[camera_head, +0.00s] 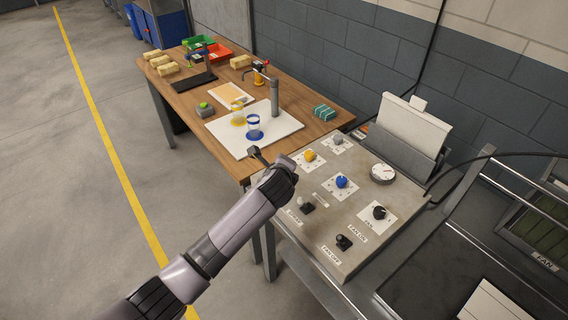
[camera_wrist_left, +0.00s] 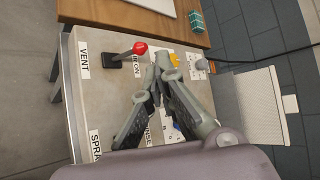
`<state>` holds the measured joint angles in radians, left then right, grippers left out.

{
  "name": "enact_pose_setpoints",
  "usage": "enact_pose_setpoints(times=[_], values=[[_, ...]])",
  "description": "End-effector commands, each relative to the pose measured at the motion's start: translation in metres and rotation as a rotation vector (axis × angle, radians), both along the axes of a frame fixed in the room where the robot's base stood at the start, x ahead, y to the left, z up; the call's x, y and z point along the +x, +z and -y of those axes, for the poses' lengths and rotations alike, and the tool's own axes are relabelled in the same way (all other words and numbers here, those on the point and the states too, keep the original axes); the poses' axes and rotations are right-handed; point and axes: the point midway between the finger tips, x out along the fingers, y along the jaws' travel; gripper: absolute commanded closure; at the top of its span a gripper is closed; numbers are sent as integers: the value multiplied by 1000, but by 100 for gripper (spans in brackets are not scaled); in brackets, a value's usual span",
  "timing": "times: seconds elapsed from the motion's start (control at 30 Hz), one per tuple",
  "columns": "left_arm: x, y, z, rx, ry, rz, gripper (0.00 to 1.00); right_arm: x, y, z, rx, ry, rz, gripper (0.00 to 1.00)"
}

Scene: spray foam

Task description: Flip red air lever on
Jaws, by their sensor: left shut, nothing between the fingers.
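The red air lever shows in the left wrist view, with a red knob (camera_wrist_left: 140,48) on a thin stem above a black base (camera_wrist_left: 116,60). It stands near the panel corner, between a VENT label (camera_wrist_left: 84,60) and a partly covered label ending in "ON" (camera_wrist_left: 136,70). The stem slants from the base toward the "ON" label. My left gripper (camera_wrist_left: 158,64) is shut and empty, its fingertips just right of the knob with a small gap in the picture. In the head view the left gripper (camera_head: 283,163) is over the panel's far-left corner, and the red knob cannot be made out. My right gripper is not in view.
The control panel (camera_head: 315,225) carries a yellow knob (camera_head: 309,155), a blue knob (camera_head: 341,181), a black fan knob (camera_head: 379,212), a gauge (camera_head: 383,173) and black levers (camera_head: 344,242). A wooden table (camera_head: 318,128) with cups adjoins it. Clear floor lies left.

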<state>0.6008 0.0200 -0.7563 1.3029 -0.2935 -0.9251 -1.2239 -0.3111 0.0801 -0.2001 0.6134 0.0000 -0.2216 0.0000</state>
Motion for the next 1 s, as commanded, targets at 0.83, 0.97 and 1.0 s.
enact_pose_setpoints(times=[0.83, 0.97, 1.0], values=[[-37, 29, 2, 0, -2, 0, 100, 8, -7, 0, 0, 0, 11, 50], [-37, 27, 2, -2, 0, -3, 100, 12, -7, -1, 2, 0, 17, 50], [-37, 22, 0, -9, 6, -10, 100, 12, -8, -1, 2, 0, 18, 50]])
